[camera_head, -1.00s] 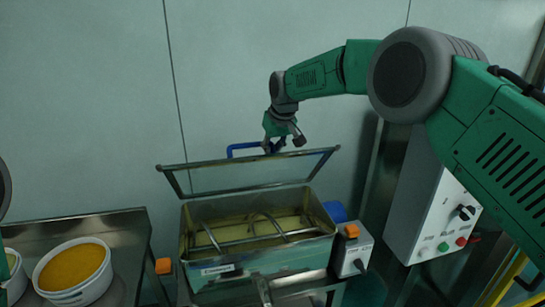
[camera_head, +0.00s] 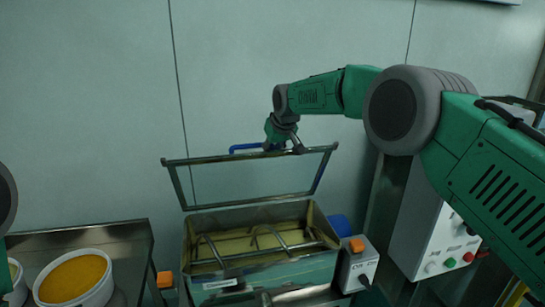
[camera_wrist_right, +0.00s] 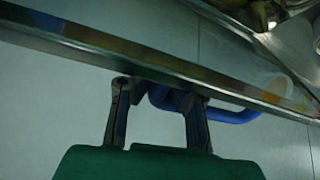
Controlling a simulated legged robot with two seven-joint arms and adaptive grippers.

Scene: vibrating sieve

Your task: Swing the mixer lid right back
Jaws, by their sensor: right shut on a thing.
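The mixer lid (camera_head: 175,186), a metal frame with a see-through panel, stands raised at the back of the open mixer (camera_head: 265,275). A blue handle (camera_head: 245,148) sits on its upper edge; it also shows in the right wrist view (camera_wrist_right: 235,115). My right gripper (camera_head: 285,147) is at that upper edge, shut on the handle. In the right wrist view its fingers (camera_wrist_right: 157,100) stand on either side of the handle's end, close to the lid frame (camera_wrist_right: 150,66). The handle's gripped part is partly hidden. My left gripper is out of view.
Inside the mixer are bent metal bars over a yellowish mass. A white tub of orange powder (camera_head: 76,280) stands on the metal table (camera_head: 130,240) at the left. A control box (camera_head: 432,235) with knobs and buttons is at the right. The wall (camera_head: 90,110) rises behind the lid.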

